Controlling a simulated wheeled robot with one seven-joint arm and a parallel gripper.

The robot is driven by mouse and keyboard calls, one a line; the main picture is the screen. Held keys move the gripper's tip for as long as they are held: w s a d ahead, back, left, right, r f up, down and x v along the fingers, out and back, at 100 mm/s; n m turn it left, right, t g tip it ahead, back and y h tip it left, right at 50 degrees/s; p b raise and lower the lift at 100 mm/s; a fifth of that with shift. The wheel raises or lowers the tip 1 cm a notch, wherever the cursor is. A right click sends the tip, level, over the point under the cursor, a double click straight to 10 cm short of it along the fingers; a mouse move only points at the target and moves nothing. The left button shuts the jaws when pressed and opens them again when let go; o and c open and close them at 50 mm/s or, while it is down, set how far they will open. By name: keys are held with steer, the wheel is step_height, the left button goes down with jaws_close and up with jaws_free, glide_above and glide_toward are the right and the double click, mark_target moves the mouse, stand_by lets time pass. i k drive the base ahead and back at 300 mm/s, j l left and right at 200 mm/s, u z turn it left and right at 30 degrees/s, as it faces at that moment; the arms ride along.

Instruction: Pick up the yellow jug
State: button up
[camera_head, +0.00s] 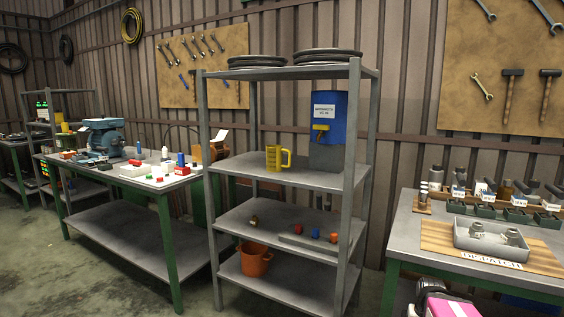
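The yellow jug (278,158) stands upright on the upper-middle shelf of a grey metal rack (300,183). Its handle faces right. It is left of a blue dispenser (328,130) with a white label and a yellow tap (320,128). The jug and the dispenser look apart, with the jug nearer the left part of the shelf.
The shelf below holds small coloured parts, and an orange bucket (254,259) stands on the bottom shelf. Rack posts (348,190) border the shelves. A cluttered workbench (115,172) is left; a dispatch table (410,230) is right. Bare floor (50,280) lies at lower left.

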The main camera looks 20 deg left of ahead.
mark_target(274, 153)
steer(key=z, duration=1.65)
steer(key=j+z, duration=0.1)
steer(key=z, duration=0.3)
steer(key=k+z, duration=0.15)
steer(key=z, duration=0.25)
steer(key=j+z, duration=0.15)
steer(key=z, duration=0.25)
steer(key=k+z, duration=0.15)
steer(key=z, duration=0.3)
steer(key=k+u, duration=0.1)
steer(key=k, duration=0.65)
steer(key=k+j, duration=0.15)
steer(key=k, duration=0.65)
steer(key=k+l+u, duration=0.1)
steer(key=k+u, duration=0.15)
steer(key=u, duration=0.2)
steer(key=k+u, duration=0.6)
steer(key=u, duration=0.25)
steer(key=k+j+u, duration=0.2)
steer(key=u, duration=0.2)
steer(key=k, duration=0.05)
